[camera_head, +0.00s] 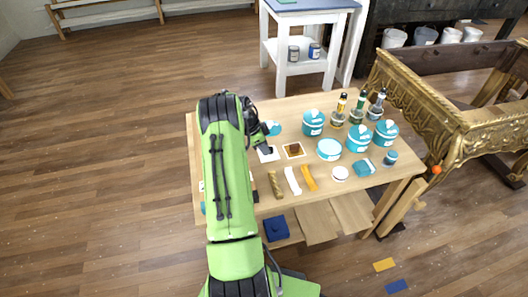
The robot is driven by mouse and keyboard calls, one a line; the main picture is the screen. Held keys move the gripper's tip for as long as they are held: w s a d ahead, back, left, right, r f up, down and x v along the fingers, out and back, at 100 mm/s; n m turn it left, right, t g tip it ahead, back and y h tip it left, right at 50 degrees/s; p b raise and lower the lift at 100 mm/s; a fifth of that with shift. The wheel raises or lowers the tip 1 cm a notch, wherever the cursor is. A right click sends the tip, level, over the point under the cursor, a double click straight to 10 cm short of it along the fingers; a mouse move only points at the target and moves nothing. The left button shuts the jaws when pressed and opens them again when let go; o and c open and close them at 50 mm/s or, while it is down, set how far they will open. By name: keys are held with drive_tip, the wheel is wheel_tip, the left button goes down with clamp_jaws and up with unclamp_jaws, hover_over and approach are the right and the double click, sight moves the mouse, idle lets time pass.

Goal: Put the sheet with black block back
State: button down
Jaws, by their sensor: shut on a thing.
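A small white sheet (270,156) shows at the fingertips of my gripper (263,147), on the left half of the wooden table (236,115). My gripper is dark, points down and right, and is shut on the sheet with the black block. The dark fingers and the block blend together, so the exact grip is hidden. I cannot tell whether the sheet touches the tabletop. Just to its right lies another pale sheet with a brown block (294,150).
A teal lidded jar (313,122) and several more jars and bottles fill the table's right side. A gold tube (275,185), a white tube (292,181) and an orange tube (309,178) lie in front. A gilt console (420,105) stands close on the right.

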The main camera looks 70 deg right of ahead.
drive_tip(key=shift+f, duration=0.6)
drive_tip(key=c, duration=1.1)
unclamp_jaws()
drive_tip(key=shift+r, duration=0.1)
drive_tip(key=p+v, duration=0.3)
drive_tip(key=v, duration=0.9)
drive_tip(key=shift+r, duration=0.15)
